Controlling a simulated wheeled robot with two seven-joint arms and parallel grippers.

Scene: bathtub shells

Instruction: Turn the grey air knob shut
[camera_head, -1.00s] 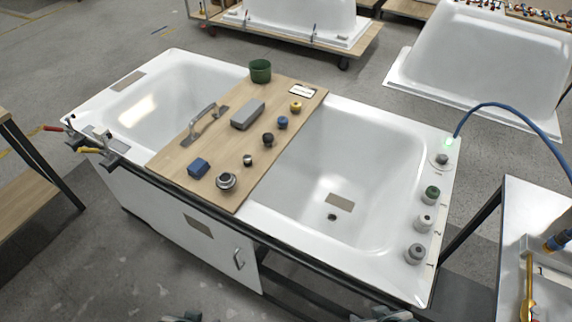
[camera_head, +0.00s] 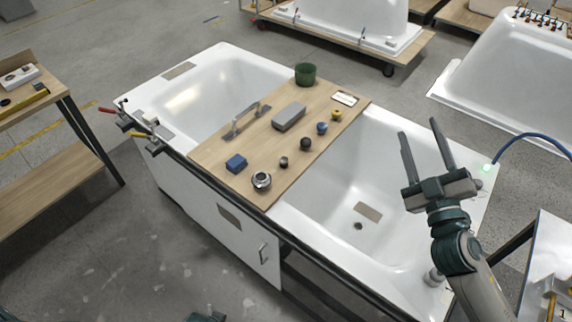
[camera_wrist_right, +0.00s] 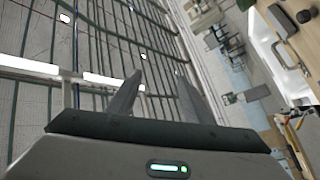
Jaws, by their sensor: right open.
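A row of knobs runs along the right rim of the right tub. One grey knob (camera_head: 434,278) shows at the front end, partly covered by my right arm. The other knobs of the row are hidden behind my right arm and gripper, so I cannot read any knob's setting. My right gripper (camera_head: 420,129) is raised over the right tub, fingers apart and pointing up, empty and apart from the knobs. Its two fingers also show in the right wrist view (camera_wrist_right: 155,85), with nothing between them. Only a dark sliver at the bottom edge may belong to my left arm.
A wooden board (camera_head: 215,150) lies across the tubs with a green cup (camera_head: 305,74), a grey block (camera_head: 289,116), a blue block (camera_head: 236,163) and several small knobs. A blue hose (camera_head: 530,137) arches near a green light (camera_head: 488,167). A white table stands at the lower right.

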